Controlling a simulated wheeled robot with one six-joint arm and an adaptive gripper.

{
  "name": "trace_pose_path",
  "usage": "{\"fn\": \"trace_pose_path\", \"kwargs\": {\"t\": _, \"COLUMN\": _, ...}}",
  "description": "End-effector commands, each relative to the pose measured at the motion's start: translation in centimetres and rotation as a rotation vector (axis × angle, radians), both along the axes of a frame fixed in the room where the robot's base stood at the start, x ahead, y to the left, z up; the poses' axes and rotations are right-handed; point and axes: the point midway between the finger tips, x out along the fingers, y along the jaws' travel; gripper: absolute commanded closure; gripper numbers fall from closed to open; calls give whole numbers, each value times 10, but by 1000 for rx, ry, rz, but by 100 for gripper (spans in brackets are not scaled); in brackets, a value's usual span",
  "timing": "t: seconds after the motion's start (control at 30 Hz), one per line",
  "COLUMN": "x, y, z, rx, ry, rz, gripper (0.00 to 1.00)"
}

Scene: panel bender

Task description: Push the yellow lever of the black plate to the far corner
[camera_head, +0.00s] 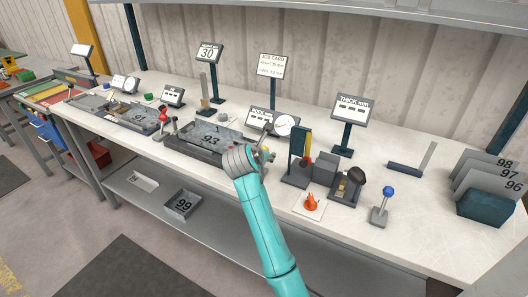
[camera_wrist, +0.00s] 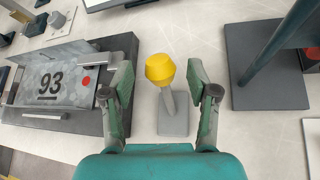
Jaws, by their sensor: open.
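The yellow lever (camera_wrist: 160,68) shows in the wrist view as a yellow knob on a grey stem. It rises from a small grey base (camera_wrist: 173,118) on the light bench top. My gripper (camera_wrist: 161,82) is open, with one finger left and one right of the lever, and I see no clear contact. The dark bed (camera_wrist: 117,45) with the grey plate marked 93 (camera_wrist: 50,82) lies just left of it. In the head view my gripper (camera_head: 264,154) is at the right end of this bed (camera_head: 178,146), and it largely hides the lever.
A dark stand (camera_head: 297,178) with a green-and-yellow upright is close on the right. A gauge box (camera_head: 262,118) stands behind. A blue-knobbed lever (camera_head: 382,204) and an orange object (camera_head: 311,203) are farther right. A red-knobbed lever (camera_head: 165,122) stands left of the bed.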

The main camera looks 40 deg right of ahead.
Motion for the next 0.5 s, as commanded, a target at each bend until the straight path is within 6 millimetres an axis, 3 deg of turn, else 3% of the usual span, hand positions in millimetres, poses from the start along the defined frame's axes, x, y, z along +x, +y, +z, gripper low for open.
{"fn": "trace_pose_path", "kwargs": {"t": 0.3, "x": -29, "y": 46, "z": 32, "rx": 0, "ry": -1, "rz": 2, "gripper": 41}}
{"fn": "trace_pose_path", "kwargs": {"t": 0.5, "x": -42, "y": 65, "z": 45, "rx": 0, "ry": 1, "rz": 1, "gripper": 41}}
